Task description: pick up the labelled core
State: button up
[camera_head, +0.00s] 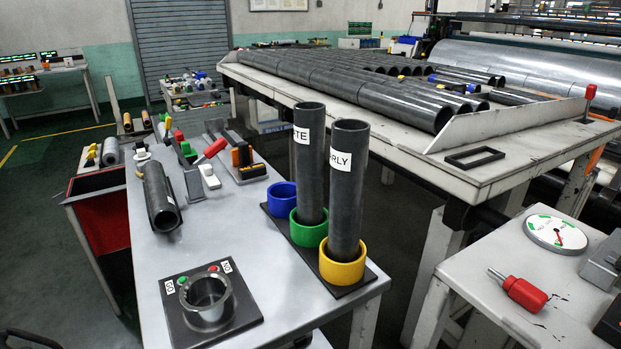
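Two dark cores stand upright in coloured cups on a black base at the right of the near grey table. The left core (310,170) stands in the green cup (308,229) and bears a white label whose visible letters end in "TE". The right core (347,195) stands in the yellow cup (342,266) and its label's visible letters end in "RLY". The start of both labels is turned out of sight. The blue cup (283,195) behind them looks empty. A loose dark core (160,196) lies on the table further left, with no label visible. My gripper is not in view.
A grey ring fixture (207,300) with green and red buttons sits at the near table's front. Behind are red-handled tools (212,149) and blocks. A bench of many tubes (390,98) stands back right.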

aim_at(164, 215)
jog(key=j+z, duration=0.2)
jog(key=z, duration=0.2)
jog(key=j+z, duration=0.2)
jog(key=z, duration=0.25)
jog(key=k+j+z, duration=0.15)
jog(key=z, duration=0.25)
jog(key=k+j+z, duration=0.25)
jog(key=j, duration=0.2)
jog(key=k+j+z, duration=0.35)
jog(key=k+j, duration=0.95)
